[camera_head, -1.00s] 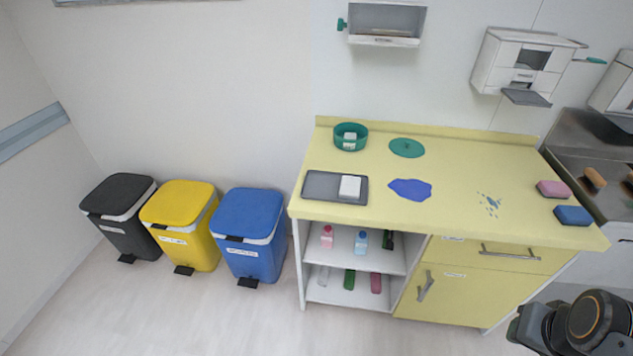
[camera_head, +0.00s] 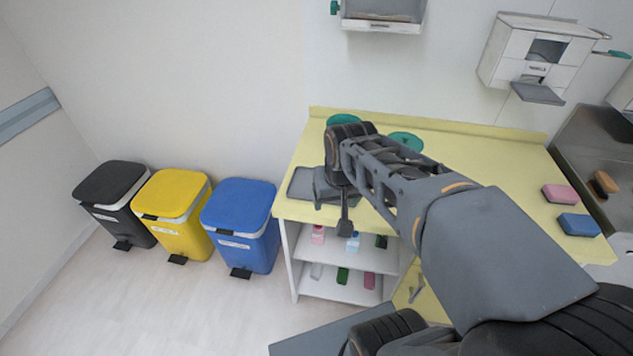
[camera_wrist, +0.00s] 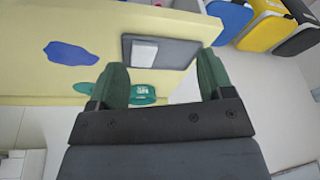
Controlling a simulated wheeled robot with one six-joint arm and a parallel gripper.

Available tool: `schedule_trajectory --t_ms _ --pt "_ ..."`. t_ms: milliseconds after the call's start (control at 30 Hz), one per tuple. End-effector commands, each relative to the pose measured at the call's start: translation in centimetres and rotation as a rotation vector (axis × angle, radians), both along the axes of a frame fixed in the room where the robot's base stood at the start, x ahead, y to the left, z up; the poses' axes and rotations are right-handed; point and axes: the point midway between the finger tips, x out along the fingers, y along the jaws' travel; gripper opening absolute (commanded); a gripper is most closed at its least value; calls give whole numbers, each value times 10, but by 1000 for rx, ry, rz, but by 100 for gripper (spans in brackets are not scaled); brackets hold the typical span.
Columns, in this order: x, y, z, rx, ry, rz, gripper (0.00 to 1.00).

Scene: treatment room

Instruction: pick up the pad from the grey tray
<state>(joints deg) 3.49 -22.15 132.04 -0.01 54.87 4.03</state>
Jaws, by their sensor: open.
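The grey tray (camera_head: 301,184) lies at the left end of the yellow counter. In the head view my arm covers its right part and hides the pad. In the wrist view the white pad (camera_wrist: 144,53) lies flat in the tray (camera_wrist: 180,48), towards its left end. My gripper (camera_wrist: 162,60) is open and empty, its two green fingers apart. In that picture the pad shows between the fingers and beyond their tips, with no contact seen. In the head view my gripper (camera_head: 333,187) is over the tray's right part.
A green bowl (camera_wrist: 143,92) stands beside the tray, close to the fingers in the wrist picture. A green lid (camera_head: 407,140) and a blue patch (camera_wrist: 70,54) are on the counter (camera_head: 480,165). Pink (camera_head: 560,194) and blue (camera_head: 579,225) sponges lie at the right. Bins (camera_head: 240,222) stand left.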

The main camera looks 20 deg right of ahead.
Motion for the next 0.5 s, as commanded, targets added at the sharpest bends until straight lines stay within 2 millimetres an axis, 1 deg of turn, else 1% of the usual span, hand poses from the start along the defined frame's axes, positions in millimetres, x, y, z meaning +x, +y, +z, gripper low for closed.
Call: schedule_trajectory --t_ms 33,67,100,133,200,300,400,500 --pt "21 -8 8 7 30 -43 79" --pt "32 -13 10 13 47 -69 82" --pt "48 -19 13 19 67 -101 83" --pt "59 -23 14 23 83 -125 83" --pt "85 -32 14 34 117 -176 83" --pt "117 -45 8 45 162 -242 83" --pt "143 -59 0 55 199 -302 83" --pt "161 -72 -10 62 226 -352 83"
